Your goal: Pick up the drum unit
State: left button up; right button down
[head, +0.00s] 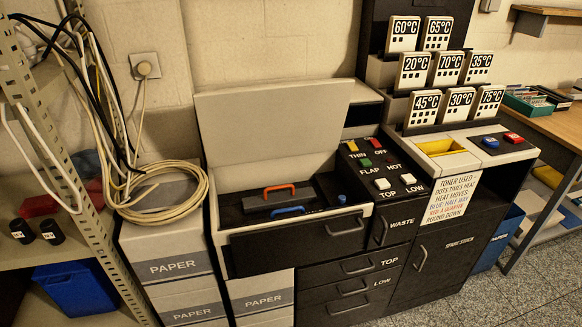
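A copier-like machine stands in the middle of the head view with its grey lid (272,125) raised. In its open black bay lies a dark grey block with an orange handle (279,189). A blue handle (288,211) sits just in front of it, near the bay's front edge. No label names the drum unit, so I cannot tell for sure which of these parts it is. A small blue knob (342,199) is at the bay's right. Neither of my grippers is in view.
A control panel (384,170) with coloured buttons is right of the bay. Temperature cards (415,70) stand in rows behind a yellow-lined slot (442,147). Paper boxes (182,268), coiled cable (155,205) and a metal shelf are left. A wooden desk (560,125) is right.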

aim_at(266, 202)
jog(key=i+l, duration=0.95)
jog(key=l, duration=0.25)
jog(key=u, duration=1.05)
